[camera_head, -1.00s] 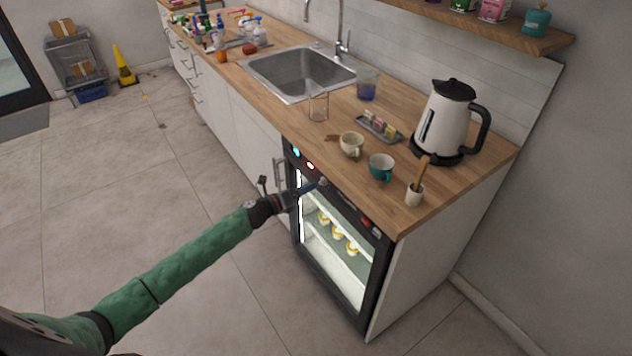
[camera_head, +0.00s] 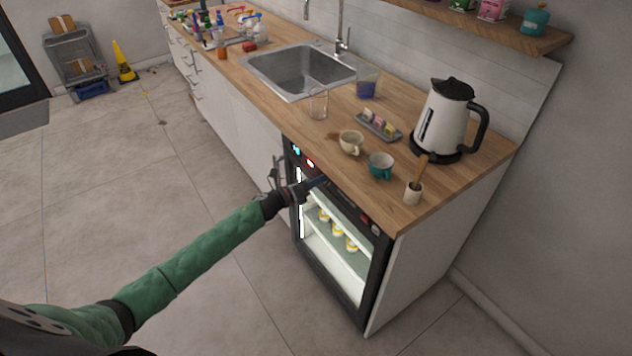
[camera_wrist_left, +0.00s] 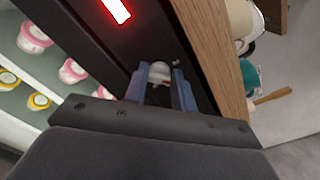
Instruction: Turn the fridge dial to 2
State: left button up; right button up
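The small under-counter fridge (camera_head: 378,270) has a glass front and a dark control strip along its top. My left gripper (camera_head: 318,183) reaches that strip from the left in the head view. In the left wrist view, its two bluish fingers (camera_wrist_left: 165,80) stand on either side of a small pale dial (camera_wrist_left: 160,95) on the dark panel. Whether both fingers press on the dial is unclear. The dial's number marks cannot be read. In the head view the gripper hides the dial. My right gripper is not in view.
A lit red display (camera_wrist_left: 116,10) is on the panel near the gripper. The floor in front is clear.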

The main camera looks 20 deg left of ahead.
pick_arm(q)
jog(key=shift+n, duration=0.3)
jog(key=n, duration=0.4)
jog(key=n+p, duration=0.1)
jog(key=n, duration=0.3)
jog(key=shift+a+f+n, duration=0.1)
jog(key=shift+f+n, duration=0.1)
jog(key=shift+n, duration=0.1)
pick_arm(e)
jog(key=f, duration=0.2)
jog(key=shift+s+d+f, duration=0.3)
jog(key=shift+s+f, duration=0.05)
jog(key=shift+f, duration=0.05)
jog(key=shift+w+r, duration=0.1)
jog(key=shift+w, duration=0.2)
pick_arm(q)
jog(key=o, duration=1)
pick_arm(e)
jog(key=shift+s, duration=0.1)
